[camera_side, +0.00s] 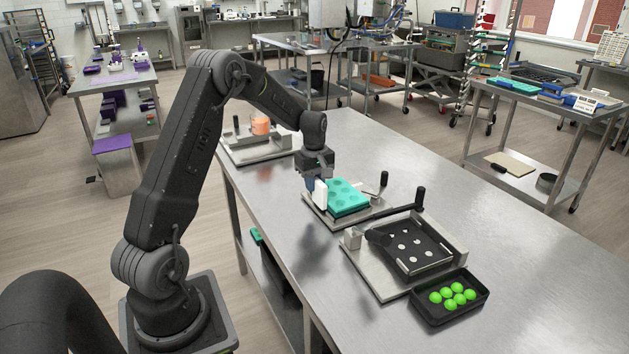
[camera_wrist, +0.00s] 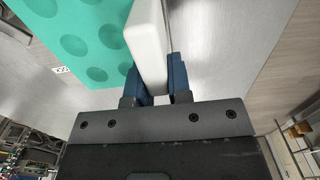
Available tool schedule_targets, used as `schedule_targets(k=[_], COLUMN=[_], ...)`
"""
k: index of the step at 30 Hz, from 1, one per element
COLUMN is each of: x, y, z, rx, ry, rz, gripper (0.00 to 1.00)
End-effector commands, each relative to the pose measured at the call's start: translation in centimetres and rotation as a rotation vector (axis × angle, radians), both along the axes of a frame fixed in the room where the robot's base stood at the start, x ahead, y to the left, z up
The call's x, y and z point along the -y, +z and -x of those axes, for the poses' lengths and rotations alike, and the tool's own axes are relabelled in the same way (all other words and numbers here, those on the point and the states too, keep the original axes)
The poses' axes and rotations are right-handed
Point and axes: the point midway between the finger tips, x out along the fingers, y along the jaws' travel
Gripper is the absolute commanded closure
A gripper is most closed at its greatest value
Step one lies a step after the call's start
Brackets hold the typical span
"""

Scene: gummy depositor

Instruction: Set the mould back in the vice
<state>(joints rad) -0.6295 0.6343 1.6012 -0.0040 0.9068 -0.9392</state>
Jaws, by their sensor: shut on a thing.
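The teal mould (camera_side: 347,196) with round cavities is at the vice (camera_side: 318,208), a metal base plate with a black-knobbed crank. I cannot tell whether the mould rests on the plate or hangs just above it. The mould also shows at the left of the wrist view (camera_wrist: 84,40). A white block (camera_wrist: 148,42) stands at the mould's edge; it is at the mould's left end in the side view (camera_side: 320,193). My gripper (camera_side: 315,186) is shut on this white block, with blue fingers (camera_wrist: 160,85) on either side. The vice's jaws are mostly hidden.
A metal plate with a black, holed frame (camera_side: 412,246) and black handle stands close in front of the vice. A black tray (camera_side: 428,309) of green balls is beside it. Another fixture with an orange cup (camera_side: 260,126) is behind. The table's right side is clear.

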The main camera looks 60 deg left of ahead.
Motion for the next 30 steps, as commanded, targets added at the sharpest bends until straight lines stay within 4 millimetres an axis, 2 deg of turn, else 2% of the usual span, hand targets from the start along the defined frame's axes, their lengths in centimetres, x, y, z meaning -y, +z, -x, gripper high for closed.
schedule_targets(k=[13, 14, 22, 30], x=[0.01, 0.01, 0.01, 0.01], y=[-0.63, -0.63, -0.63, -0.56], z=[0.01, 0.01, 0.01, 0.02], rx=[0.000, 0.000, 0.000, -0.001], ry=[0.000, 0.000, 0.000, 0.000], rz=[0.000, 0.000, 0.000, 0.000], gripper=[1.00, 0.79, 0.53, 0.52])
